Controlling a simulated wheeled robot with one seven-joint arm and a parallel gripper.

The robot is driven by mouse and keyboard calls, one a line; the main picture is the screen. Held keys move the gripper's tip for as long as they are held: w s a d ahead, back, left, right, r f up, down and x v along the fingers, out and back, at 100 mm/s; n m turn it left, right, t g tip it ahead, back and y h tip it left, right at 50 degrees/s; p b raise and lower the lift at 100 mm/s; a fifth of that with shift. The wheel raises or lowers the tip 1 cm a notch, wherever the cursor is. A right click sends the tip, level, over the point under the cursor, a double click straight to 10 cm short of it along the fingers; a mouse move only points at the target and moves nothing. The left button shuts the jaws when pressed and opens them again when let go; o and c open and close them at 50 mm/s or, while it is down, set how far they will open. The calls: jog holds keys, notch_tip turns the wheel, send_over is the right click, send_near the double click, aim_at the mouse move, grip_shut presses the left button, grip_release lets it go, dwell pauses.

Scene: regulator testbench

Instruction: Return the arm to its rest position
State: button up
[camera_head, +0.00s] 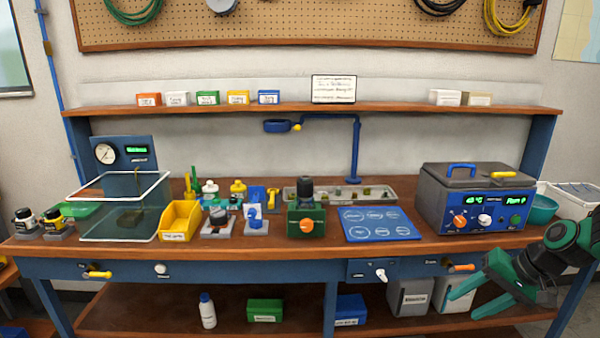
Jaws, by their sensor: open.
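My gripper (472,299) is at the lower right of the head view, in front of the bench's front edge and below the level of its top. Its green fingers point left and are spread apart with nothing between them. The dark and green wrist of my arm (560,250) comes in from the right edge. The rest of my arm is out of view. The gripper appears apart from the bench (300,262), though the exact gap cannot be told. It hides part of the lower shelf's right end.
A blue and grey machine (478,200) stands on the bench right of centre, near my arm. A teal bowl (541,209) is beside it. A blue mat (370,224), a green device (306,214) and a clear-walled box (122,210) stand further left.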

jog(key=s+r+g+h, duration=0.2)
jog(key=s+r, duration=0.2)
jog(key=s, duration=0.8)
jog(key=s+r+g+h, duration=0.1)
jog(key=s+r, duration=0.4)
jog(key=s, duration=0.6)
jog(key=shift+s+d+g+h, duration=0.25)
jog(key=shift+s+g+h, duration=0.15)
jog(key=shift+h, duration=0.3)
jog(key=shift+w+f, duration=0.25)
jog(key=shift+w, duration=0.4)
